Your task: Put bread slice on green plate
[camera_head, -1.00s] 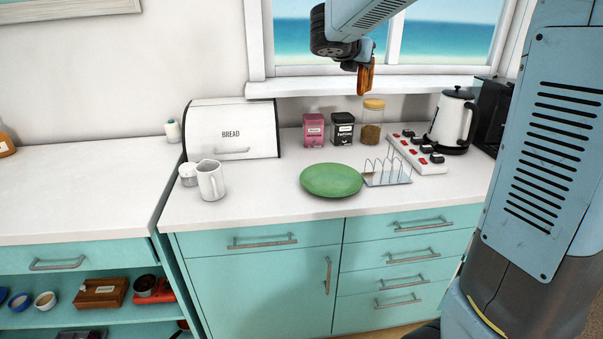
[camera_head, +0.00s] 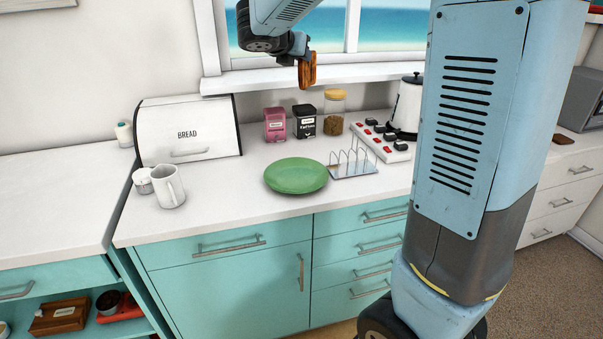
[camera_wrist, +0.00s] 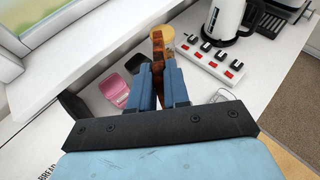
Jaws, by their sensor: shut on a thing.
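My gripper (camera_head: 303,66) is shut on the bread slice (camera_head: 308,72), a brown slice held upright in the air near the window sill. In the wrist view the bread slice (camera_wrist: 158,53) shows edge-on between the two blue fingers of my gripper (camera_wrist: 159,85). The green plate (camera_head: 296,176) lies on the white counter, below and in front of the slice, and is bare. The plate is not visible in the wrist view.
A wire toast rack (camera_head: 353,163) stands just right of the plate. Behind are a pink tin (camera_head: 275,125), a black tin (camera_head: 305,120) and a jar (camera_head: 334,115). A bread bin (camera_head: 188,130) and white jug (camera_head: 169,186) stand left. A socket strip (camera_head: 380,143) and kettle (camera_head: 407,103) stand right.

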